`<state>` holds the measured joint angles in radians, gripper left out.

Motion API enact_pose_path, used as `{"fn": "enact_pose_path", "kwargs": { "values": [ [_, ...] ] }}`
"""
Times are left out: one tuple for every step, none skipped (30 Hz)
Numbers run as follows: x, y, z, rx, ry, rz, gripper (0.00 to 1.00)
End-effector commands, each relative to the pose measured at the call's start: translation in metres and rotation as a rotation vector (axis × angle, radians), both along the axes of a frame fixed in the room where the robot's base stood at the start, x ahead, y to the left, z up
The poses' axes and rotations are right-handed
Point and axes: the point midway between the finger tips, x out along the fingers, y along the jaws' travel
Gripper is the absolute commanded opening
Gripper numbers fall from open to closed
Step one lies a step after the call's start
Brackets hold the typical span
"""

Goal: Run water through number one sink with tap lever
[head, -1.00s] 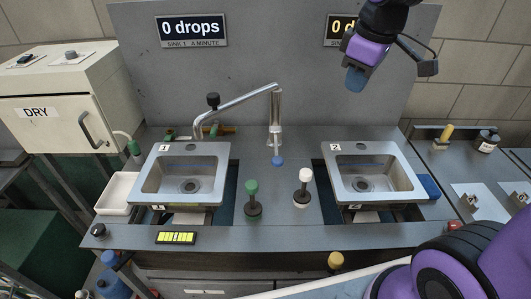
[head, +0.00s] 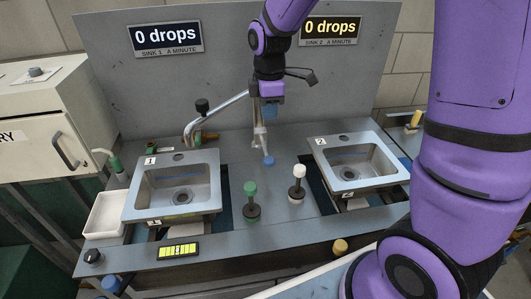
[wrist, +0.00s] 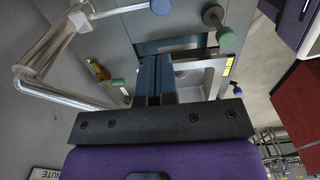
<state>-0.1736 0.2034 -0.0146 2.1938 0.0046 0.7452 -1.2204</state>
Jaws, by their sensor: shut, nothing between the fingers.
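Sink 1 (head: 150,203) is a steel basin at the left of the grey bench, with a "1" label; it shows partly in the wrist view (wrist: 210,77). The metal tap (head: 259,128) stands behind the bench's middle. My gripper (head: 270,112) is shut and empty, in front of the tap's upper part and above the lever.
Sink 2 (head: 383,177) is at the right. Green (head: 251,190) and white (head: 299,172) knobs on posts stand between the sinks. Both the sink 1 display (head: 166,39) and sink 2 display (head: 330,30) read "0 drops". A white tray (head: 104,215) sits left of sink 1.

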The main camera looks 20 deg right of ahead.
Motion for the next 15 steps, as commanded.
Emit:
{"fn": "enact_pose_path", "kwargs": {
  "values": [
    [0.000,0.000,0.000,0.000,0.000,0.000,0.00],
    [0.000,0.000,0.000,0.000,0.000,0.000,0.00],
    [0.000,0.000,0.000,0.000,0.000,-0.001,0.00],
    [0.000,0.000,0.000,0.000,0.000,-0.001,0.00],
    [0.000,0.000,0.000,0.000,0.000,-0.001,0.00],
    [0.000,0.000,0.000,0.000,0.000,-0.001,0.00],
    [0.000,0.000,0.000,0.000,0.000,-0.001,0.00],
    [0.000,0.000,-0.001,0.000,0.000,-0.001,0.00],
    [0.000,0.000,-0.003,0.000,0.001,-0.001,0.00],
    [0.000,0.000,-0.005,-0.001,0.002,-0.001,0.00],
    [0.000,0.000,-0.007,-0.001,0.002,-0.002,0.00],
    [0.000,0.000,-0.011,0.000,0.003,-0.002,0.00],
    [0.000,0.000,-0.015,0.000,0.003,-0.002,0.00],
    [-0.001,0.000,-0.019,0.000,0.004,-0.002,0.00],
    [-0.001,0.000,-0.026,0.000,0.004,-0.002,0.00]
  ]
}}
